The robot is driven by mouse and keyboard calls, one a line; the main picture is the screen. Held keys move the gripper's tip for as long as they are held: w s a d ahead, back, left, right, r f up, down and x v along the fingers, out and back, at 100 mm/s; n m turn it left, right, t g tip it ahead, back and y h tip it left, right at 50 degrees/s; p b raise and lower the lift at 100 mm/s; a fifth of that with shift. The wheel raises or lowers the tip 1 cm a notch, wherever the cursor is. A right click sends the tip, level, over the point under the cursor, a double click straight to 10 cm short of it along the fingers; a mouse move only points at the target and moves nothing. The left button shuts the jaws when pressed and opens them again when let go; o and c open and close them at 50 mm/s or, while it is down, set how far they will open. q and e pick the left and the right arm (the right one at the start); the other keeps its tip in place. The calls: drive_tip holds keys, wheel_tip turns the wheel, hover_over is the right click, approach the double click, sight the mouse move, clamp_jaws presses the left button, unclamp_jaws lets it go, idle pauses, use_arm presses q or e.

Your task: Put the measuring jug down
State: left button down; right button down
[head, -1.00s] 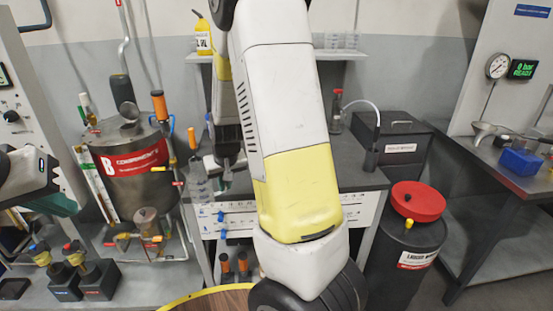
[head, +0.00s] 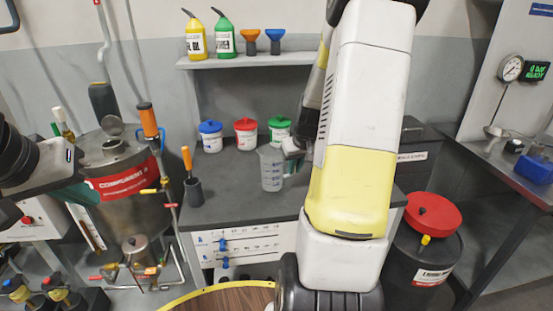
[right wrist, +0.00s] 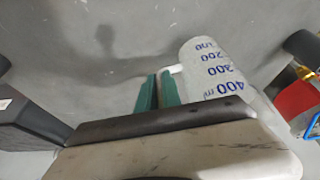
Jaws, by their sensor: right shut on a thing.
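The measuring jug (head: 271,169) is clear with blue marks and looks upright over the grey bench top (head: 235,185). Whether its base touches the bench cannot be told. My right gripper (head: 291,148) is at the jug's right side, partly hidden by my arm. In the right wrist view, the green fingers of my right gripper (right wrist: 159,92) are closed on the handle side of the jug (right wrist: 214,72), whose blue numbers show.
Tubs with blue (head: 210,136), red (head: 246,133) and green (head: 279,131) lids stand behind the jug. An orange-handled tool in a dark holder (head: 193,182) stands to its left. A shelf (head: 250,60) is above. Bare bench lies in front and left of the jug.

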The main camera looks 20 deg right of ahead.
drive_tip(key=shift+w+d+f, duration=0.7)
drive_tip(key=shift+w+d, duration=0.25)
drive_tip(key=shift+w, duration=0.25)
drive_tip(key=shift+w+d+f, duration=0.75)
drive_tip(key=shift+w+d, duration=0.2)
drive_tip(key=shift+w, duration=0.25)
drive_tip(key=shift+w+d+f, duration=0.7)
drive_tip(key=shift+w+d, duration=0.25)
drive_tip(key=shift+w, duration=0.25)
drive_tip(key=shift+f, duration=0.2)
drive_tip(key=c, duration=1.5)
unclamp_jaws()
